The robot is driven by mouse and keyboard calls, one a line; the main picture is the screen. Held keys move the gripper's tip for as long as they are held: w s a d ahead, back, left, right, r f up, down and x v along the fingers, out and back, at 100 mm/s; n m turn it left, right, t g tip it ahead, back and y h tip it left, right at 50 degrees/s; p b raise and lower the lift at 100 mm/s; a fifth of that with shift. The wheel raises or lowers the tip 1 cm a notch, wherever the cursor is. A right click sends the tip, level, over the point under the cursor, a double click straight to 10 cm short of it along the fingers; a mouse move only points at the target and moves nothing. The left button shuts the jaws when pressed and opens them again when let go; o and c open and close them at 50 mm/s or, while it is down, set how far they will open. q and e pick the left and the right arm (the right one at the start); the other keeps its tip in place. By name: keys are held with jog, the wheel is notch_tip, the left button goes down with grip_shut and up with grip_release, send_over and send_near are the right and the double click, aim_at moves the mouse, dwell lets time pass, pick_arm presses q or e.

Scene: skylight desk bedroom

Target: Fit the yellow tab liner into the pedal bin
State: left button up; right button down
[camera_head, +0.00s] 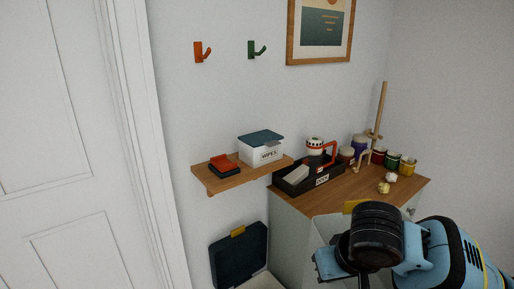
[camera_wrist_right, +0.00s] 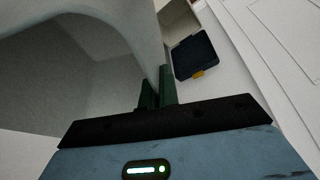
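The pedal bin (camera_head: 256,281) is low at the bottom of the head view, its dark lid (camera_head: 240,260) raised and bearing a yellow tab. The lid also shows in the right wrist view (camera_wrist_right: 194,52). The liner, a pale grey sheet-like bag (camera_wrist_right: 112,22), fills the upper left of the right wrist view. My right gripper (camera_wrist_right: 158,90) has its green fingers close together on the liner's edge. The fingertips are hidden there. My left gripper is out of view.
A wooden shelf (camera_head: 233,183) with a wipes box (camera_head: 262,149) hangs above the bin. A cabinet (camera_head: 292,235) with a black tray (camera_head: 305,180), cups and jars stands to the right. A white door (camera_head: 60,150) is at the left.

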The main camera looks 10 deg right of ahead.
jog(key=s+f, duration=0.2)
jog(key=f, duration=0.4)
jog(key=s+f, duration=0.2)
jog(key=f, duration=0.4)
jog(key=s+f, duration=0.3)
jog(key=f, duration=0.2)
jog(key=shift+s+f, duration=0.1)
jog(key=shift+f, duration=0.3)
jog(key=shift+s+f, duration=0.25)
jog(key=shift+f, duration=0.1)
jog(key=shift+d, duration=0.15)
